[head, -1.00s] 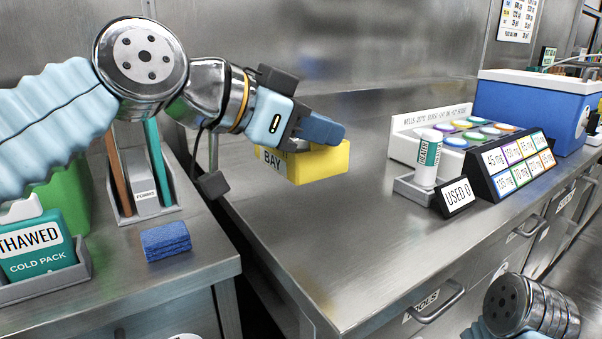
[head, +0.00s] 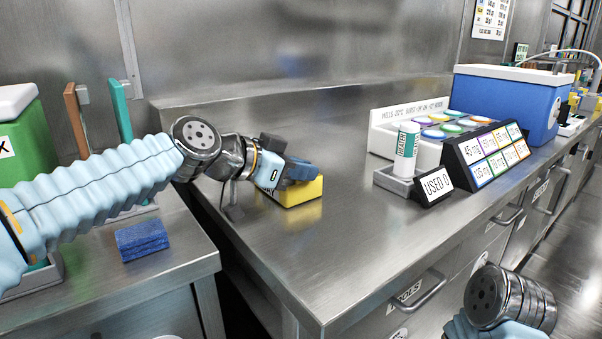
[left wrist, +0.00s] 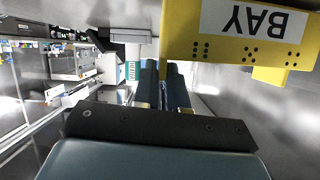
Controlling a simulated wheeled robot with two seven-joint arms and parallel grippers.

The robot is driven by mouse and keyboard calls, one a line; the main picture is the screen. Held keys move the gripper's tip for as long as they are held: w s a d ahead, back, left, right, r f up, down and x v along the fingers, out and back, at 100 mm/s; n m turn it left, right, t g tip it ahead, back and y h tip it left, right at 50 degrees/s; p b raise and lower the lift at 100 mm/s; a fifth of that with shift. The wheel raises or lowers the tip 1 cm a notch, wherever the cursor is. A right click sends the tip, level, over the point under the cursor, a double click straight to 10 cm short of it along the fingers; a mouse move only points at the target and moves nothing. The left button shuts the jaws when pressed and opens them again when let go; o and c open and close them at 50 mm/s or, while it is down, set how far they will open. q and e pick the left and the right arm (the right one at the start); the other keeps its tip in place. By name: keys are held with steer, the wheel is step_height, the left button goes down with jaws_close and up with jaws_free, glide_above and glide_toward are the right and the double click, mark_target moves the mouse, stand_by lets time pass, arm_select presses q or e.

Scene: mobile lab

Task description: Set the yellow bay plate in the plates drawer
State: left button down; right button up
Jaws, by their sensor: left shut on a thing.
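My left gripper (head: 302,172) is shut on the yellow bay plate (head: 303,193), low over the left part of the steel counter. I cannot tell whether the plate touches the counter. In the left wrist view the plate (left wrist: 240,45) shows its white BAY label upside down, with dark dots beside it, between or at the fingers. Closed drawers with bar handles line the counter front. My right gripper is out of view; only part of that arm shows at lower right.
A USED 0 sign (head: 435,187), a white tube (head: 407,146) in a grey holder, a rack of coloured lids (head: 398,122), a dose label stand (head: 490,158) and a blue cooler (head: 507,105) stand rightward. The counter's middle is clear.

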arm_select(q)
steer(key=shift+f, duration=0.2)
steer(key=c, duration=1.2)
jaws_free()
